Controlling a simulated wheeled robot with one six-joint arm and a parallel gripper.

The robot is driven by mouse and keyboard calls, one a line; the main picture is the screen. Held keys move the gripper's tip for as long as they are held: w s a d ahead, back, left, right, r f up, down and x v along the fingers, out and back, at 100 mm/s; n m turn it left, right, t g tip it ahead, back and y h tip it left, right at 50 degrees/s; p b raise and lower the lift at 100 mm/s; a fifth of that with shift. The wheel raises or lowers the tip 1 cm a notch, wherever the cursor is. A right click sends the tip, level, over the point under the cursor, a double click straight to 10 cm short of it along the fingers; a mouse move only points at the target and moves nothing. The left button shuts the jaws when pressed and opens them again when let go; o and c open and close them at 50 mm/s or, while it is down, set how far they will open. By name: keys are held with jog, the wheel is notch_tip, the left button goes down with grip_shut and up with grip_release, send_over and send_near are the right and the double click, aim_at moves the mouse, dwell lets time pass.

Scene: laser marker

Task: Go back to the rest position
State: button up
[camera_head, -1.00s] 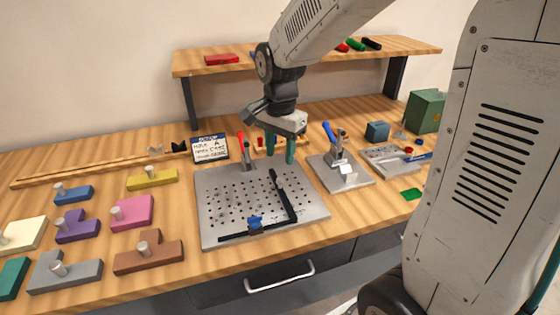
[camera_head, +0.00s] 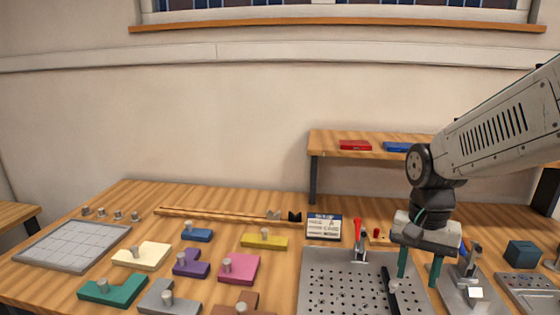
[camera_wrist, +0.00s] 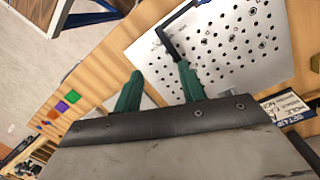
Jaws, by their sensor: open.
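My gripper (camera_head: 420,275) is open and empty, with two green fingers pointing down. In the head view it hangs at the right, above the bench near the right edge of the perforated metal plate (camera_head: 335,290). In the wrist view the green fingers (camera_wrist: 158,92) are apart with nothing between them, and the perforated plate (camera_wrist: 235,45) lies beyond them. A black L-shaped bar (camera_head: 391,290) lies on the plate, partly cut off by the frame. A red-handled clamp (camera_head: 359,238) stands at the plate's back edge.
Several coloured blocks with knobs, such as the yellow one (camera_head: 264,240) and the pink one (camera_head: 239,268), lie left of the plate. A gridded grey tray (camera_head: 72,246) sits at far left. A raised wooden shelf (camera_head: 375,151) stands behind my gripper. A small sign (camera_head: 323,227) stands behind the plate.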

jog(key=s+r+n+t, duration=0.1)
jog(key=s+r+n, duration=0.2)
jog(key=s, duration=0.5)
jog(key=s+r+n+t, duration=0.1)
jog(key=s+r+n, duration=0.2)
jog(key=s, duration=0.5)
jog(key=shift+r+t, duration=0.3)
jog(key=shift+r, duration=0.1)
jog(key=shift+a, duration=0.1)
jog(key=shift+c, duration=0.3)
dwell(1.2)
